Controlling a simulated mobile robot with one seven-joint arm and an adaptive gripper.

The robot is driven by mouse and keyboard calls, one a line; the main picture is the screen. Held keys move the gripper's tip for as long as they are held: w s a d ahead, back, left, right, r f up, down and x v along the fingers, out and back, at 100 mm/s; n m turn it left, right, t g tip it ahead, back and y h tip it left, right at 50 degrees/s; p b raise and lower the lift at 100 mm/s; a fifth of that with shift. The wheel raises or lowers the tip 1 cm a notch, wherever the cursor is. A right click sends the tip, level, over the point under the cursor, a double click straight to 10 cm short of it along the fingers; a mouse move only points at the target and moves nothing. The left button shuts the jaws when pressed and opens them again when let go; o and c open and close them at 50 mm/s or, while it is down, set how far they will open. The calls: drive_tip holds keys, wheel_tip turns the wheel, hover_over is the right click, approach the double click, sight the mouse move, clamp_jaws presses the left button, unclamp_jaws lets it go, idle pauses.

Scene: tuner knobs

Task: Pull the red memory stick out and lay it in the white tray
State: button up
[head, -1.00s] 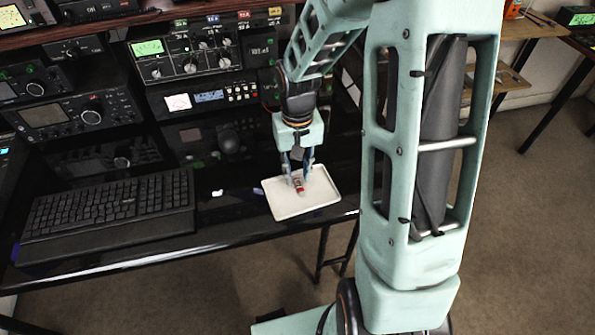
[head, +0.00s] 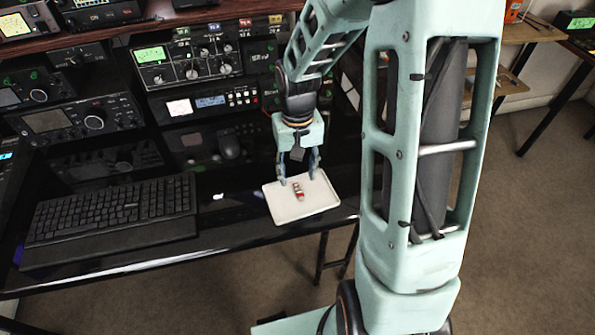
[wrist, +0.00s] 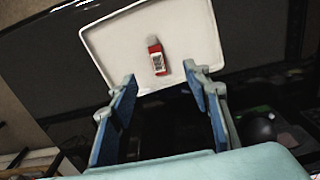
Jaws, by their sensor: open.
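The red memory stick (head: 299,193) lies in the white tray (head: 315,210), with bare tray floor around it. In the wrist view the stick (wrist: 157,58) shows a red body with a pale label and a grey end, lying inside the tray (wrist: 105,45) near the rim closest to my fingers. My gripper (head: 298,179) is open and empty, over the back part of the tray. In the wrist view its two fingers (wrist: 161,85) are spread wide, with the stick beyond their tips and not touching them.
A black keyboard (head: 110,210) lies on the glossy black desk left of the tray. Radio equipment (head: 190,58) with knobs stands behind. A small white object (head: 218,195) lies between keyboard and tray. The desk's front edge is close to the tray.

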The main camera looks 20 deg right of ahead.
wheel_tip(320, 180, up, 12)
idle(0.6)
drive_tip(key=shift+r, duration=0.1)
wheel_tip(320, 180, up, 7)
drive_tip(key=p, duration=0.6)
idle(0.6)
drive_tip(key=shift+d, duration=0.1)
idle(0.3)
